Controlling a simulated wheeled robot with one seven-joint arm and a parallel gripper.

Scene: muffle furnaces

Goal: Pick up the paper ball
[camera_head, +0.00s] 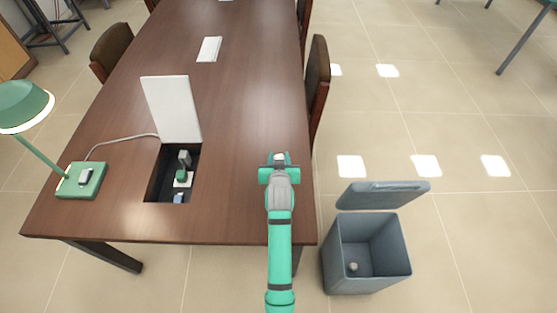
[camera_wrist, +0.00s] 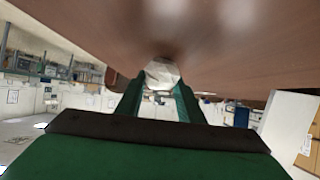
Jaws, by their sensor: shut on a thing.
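The paper ball (camera_wrist: 162,73) is a crumpled whitish lump between my gripper's two green fingers in the wrist view. My gripper (camera_wrist: 160,92) is shut on it, close to the brown table surface. Whether the ball touches the table I cannot tell. In the head view my gripper (camera_head: 279,158) is over the right part of the table (camera_head: 235,110), near its right edge, and the ball is mostly hidden by the gripper.
An open grey bin (camera_head: 366,254) with a raised lid stands on the floor at the right, with a small pale lump (camera_head: 353,266) inside. A green lamp (camera_head: 81,180) and an open socket box (camera_head: 172,172) are left of my gripper. A chair (camera_head: 317,80) stands beyond at the right edge.

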